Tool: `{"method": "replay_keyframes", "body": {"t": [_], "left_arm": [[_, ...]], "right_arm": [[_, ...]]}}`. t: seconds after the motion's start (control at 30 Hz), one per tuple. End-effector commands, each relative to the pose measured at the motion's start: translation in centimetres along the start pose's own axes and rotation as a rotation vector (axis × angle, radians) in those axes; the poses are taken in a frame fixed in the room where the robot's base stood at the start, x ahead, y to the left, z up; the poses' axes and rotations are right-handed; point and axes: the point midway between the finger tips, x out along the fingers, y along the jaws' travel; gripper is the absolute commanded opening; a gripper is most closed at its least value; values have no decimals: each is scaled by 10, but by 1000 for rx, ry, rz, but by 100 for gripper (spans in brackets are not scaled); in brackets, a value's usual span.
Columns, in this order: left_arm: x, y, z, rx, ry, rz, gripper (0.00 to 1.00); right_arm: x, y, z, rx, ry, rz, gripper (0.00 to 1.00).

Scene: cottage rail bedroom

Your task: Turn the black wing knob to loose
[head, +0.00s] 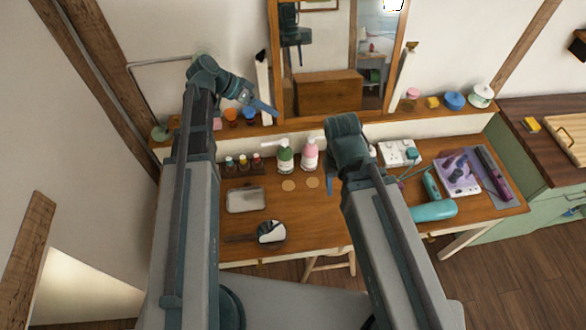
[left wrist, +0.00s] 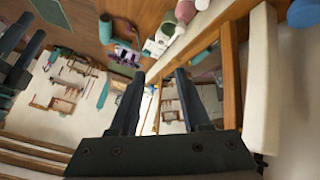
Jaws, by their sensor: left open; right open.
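A mirror (head: 325,45) in a wooden frame stands at the back of the dressing table. A small black piece, seemingly a wing knob (head: 261,56), sits at the top of the pale post left of the mirror.
Several small pots line the back shelf. A sloping beam is at left.

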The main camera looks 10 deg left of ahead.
Motion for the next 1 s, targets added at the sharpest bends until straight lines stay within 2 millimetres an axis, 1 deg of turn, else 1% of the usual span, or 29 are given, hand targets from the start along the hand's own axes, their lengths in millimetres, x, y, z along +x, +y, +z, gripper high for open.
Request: {"method": "replay_keyframes", "body": {"t": [0.03, 0.1, 0.27, 0.5, 0.8, 1.0], "left_arm": [[10, 7, 6, -9, -22, 2, 47], [19, 14, 12, -27, -55, 0, 47], [40, 31, 25, -66, -128, -8, 47], [70, 57, 50, -128, -248, -41, 47], [101, 87, 83, -202, -386, -113, 47], [113, 100, 99, -236, -448, -163, 47]], "right_arm": [[6, 0, 0, 0, 0, 0, 50], [10, -1, -1, 0, 0, 0, 50], [18, -2, -1, 0, 0, 0, 50], [33, -3, -2, 0, 0, 0, 50], [52, -5, -3, 0, 0, 0, 50], [60, -6, -4, 0, 0, 0, 50]]}}
